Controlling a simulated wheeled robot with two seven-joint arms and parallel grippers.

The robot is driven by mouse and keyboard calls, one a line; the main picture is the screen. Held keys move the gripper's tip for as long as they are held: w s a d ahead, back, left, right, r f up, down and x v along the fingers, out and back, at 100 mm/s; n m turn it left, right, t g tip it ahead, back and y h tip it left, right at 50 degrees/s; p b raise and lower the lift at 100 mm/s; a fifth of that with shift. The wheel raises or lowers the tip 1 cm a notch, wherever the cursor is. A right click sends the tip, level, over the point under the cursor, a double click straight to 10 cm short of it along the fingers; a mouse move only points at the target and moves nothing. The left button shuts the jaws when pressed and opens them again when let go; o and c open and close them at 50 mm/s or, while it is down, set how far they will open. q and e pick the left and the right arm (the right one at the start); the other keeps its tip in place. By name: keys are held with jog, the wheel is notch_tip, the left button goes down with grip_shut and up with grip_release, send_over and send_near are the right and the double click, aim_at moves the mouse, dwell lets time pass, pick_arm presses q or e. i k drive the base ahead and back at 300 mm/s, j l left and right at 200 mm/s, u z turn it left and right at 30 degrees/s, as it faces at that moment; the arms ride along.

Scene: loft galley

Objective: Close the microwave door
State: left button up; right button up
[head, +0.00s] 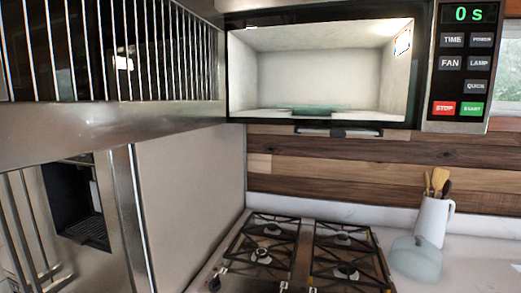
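The microwave (325,122) is at the top centre, above the stove. Its cavity (312,75) is open to view, lit and pale inside, with a greenish glass turntable (305,110) on its floor. What appears to be the microwave door (110,130), a steel-framed dark panel with vertical bars, fills the upper left. It meets the microwave's left side and stands wide open towards me, with its near end cut off by the picture edge. The control panel (461,62) on the right reads 0 s. Neither of my grippers shows in the head view.
A gas stove (300,255) with black grates is below. A white jug (433,222) with wooden utensils and a pale lidded pot (415,258) stand to its right. A steel fridge (120,215) with a dispenser is at lower left. The space before the cavity looks clear.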

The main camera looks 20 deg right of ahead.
aim_at(78, 77)
jog(key=i+j+z, duration=0.1)
jog(key=j+z, duration=0.15)
jog(key=z, duration=0.25)
jog(key=j+z, duration=0.35)
jog(key=z, duration=0.15)
jog(key=j+z, duration=0.3)
jog(key=z, duration=0.2)
jog(key=j+z, duration=0.1)
jog(key=j, duration=0.45)
jog(key=k+j, duration=0.15)
jog(key=j, duration=0.4)
jog(key=k+j+z, duration=0.15)
jog(key=j, duration=0.45)
jog(key=i, duration=0.05)
